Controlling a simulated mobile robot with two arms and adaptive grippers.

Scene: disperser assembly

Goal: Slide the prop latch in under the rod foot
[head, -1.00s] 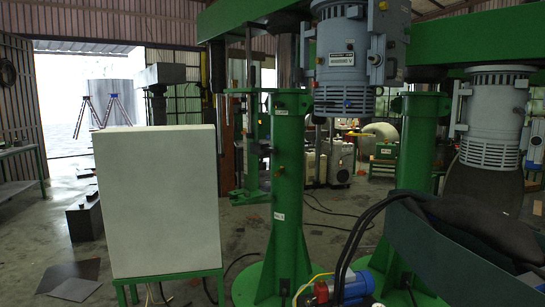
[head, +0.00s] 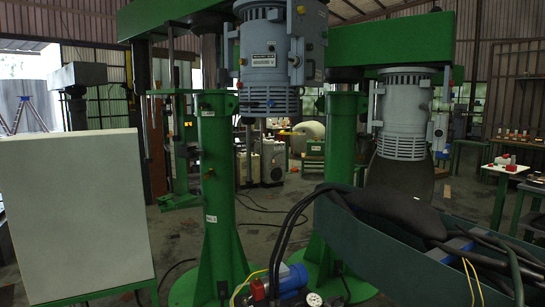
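Two green disperser columns stand in the head view, a nearer one (head: 216,190) left of centre and another (head: 340,180) to its right. A grey motor (head: 268,60) hangs from the nearer machine's green top arm, and a second grey motor (head: 404,115) hangs at the right. A thin upright rod (head: 171,65) shows under the left part of the nearer arm. I cannot make out a prop latch or a rod foot at this distance. Neither of my grippers is in view.
A pale flat-faced cabinet (head: 72,215) on a green stand blocks the lower left. A blue motor (head: 293,278) and cables lie by the column bases. A dark blue trough (head: 395,262) with black hoses fills the lower right. Work tables (head: 510,168) stand at the far right.

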